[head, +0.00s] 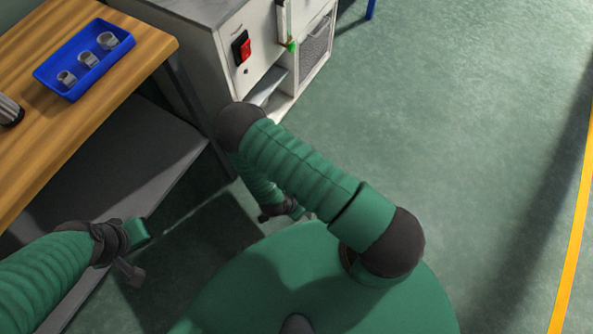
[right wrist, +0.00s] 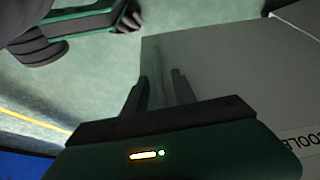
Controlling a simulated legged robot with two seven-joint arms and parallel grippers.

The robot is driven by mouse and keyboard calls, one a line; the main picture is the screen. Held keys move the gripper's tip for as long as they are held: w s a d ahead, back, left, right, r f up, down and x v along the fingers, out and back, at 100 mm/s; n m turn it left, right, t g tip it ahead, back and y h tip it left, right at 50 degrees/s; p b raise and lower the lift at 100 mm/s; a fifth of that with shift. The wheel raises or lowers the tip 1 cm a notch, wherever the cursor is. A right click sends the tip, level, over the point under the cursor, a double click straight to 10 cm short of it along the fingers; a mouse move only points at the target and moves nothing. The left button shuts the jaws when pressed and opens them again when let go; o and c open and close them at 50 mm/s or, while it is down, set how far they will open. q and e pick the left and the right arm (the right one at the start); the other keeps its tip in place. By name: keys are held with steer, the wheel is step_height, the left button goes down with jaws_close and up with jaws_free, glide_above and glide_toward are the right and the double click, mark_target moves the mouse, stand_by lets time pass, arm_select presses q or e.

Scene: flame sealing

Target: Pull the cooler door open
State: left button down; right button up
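A white cabinet (head: 225,60) with a red switch (head: 244,49) and a mesh panel (head: 315,45) stands at the top. A wooden bench (head: 60,135) at left bears a blue tray (head: 48,75) with metal parts. Green floor (head: 470,120) is clear at right.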

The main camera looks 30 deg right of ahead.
steer(key=p+v, duration=0.7)
steer(key=v, duration=0.9)
steer(key=shift+a+r, duration=0.2)
steer(key=shift+r, duration=0.1)
